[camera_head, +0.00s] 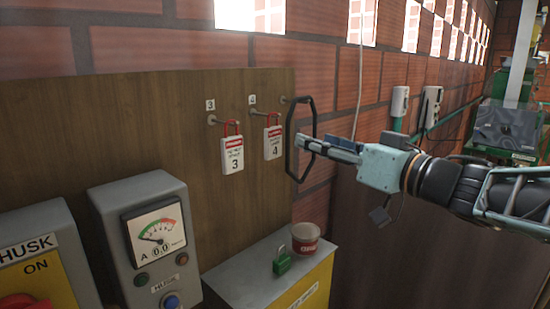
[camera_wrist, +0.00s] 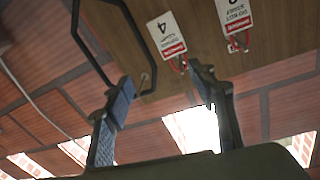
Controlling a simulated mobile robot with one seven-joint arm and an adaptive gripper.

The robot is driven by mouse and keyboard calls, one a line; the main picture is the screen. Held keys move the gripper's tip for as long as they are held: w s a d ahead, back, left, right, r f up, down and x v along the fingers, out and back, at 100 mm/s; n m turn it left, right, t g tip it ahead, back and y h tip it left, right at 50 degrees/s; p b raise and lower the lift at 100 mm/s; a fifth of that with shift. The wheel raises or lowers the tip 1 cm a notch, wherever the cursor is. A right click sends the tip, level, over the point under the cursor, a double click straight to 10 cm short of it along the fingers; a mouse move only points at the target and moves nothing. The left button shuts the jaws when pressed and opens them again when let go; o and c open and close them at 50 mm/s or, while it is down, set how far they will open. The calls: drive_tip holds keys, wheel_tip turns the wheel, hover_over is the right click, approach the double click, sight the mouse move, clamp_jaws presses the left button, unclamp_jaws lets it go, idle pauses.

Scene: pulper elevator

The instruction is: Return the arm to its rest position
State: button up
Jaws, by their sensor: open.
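My gripper (camera_head: 301,143) is in front of the right edge of the wooden board, pointing left. In the wrist view its two fingers (camera_wrist: 163,92) stand wide apart with nothing between them. A black elongated loop (camera_head: 291,158) hangs from a peg at the board's right edge. In the head view the fingertips overlap the loop; whether they touch it, I cannot tell. In the wrist view the loop (camera_wrist: 76,22) lies up and left, outside the finger gap. Red-and-white tags numbered 3 (camera_head: 232,155) and 4 (camera_head: 273,143) hang on pegs left of the gripper.
Below are a grey meter box (camera_head: 150,245), a HUSK switch box (camera_head: 40,262), and a yellow-fronted cabinet (camera_head: 256,270) bearing a green padlock (camera_head: 282,263) and a red-and-white tin (camera_head: 305,238). A brick wall (camera_head: 340,80) runs behind. White wall boxes (camera_head: 400,101) and green machinery stand right.

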drive_tip(key=w+d+m+t+h, duration=0.25)
drive_tip(key=d+m+h, duration=0.25)
drive_tip(key=d+h, duration=0.3)
drive_tip(key=s+d+f+m+g+h, duration=0.2)
drive_tip(key=s+d+f+h, duration=0.25)
drive_tip(key=f, duration=0.25)
drive_tip(key=s+a+f+g, duration=0.4)
drive_tip(key=s+f, duration=0.4)
drive_tip(key=s, duration=0.2)
drive_tip(key=s+a+f+n+g+y, duration=0.1)
drive_tip(key=s+a+f+g, duration=0.4)
drive_tip(key=s+f, duration=0.4)
drive_tip(key=shift+s, duration=0.45)
drive_tip(key=shift+f, duration=0.1)
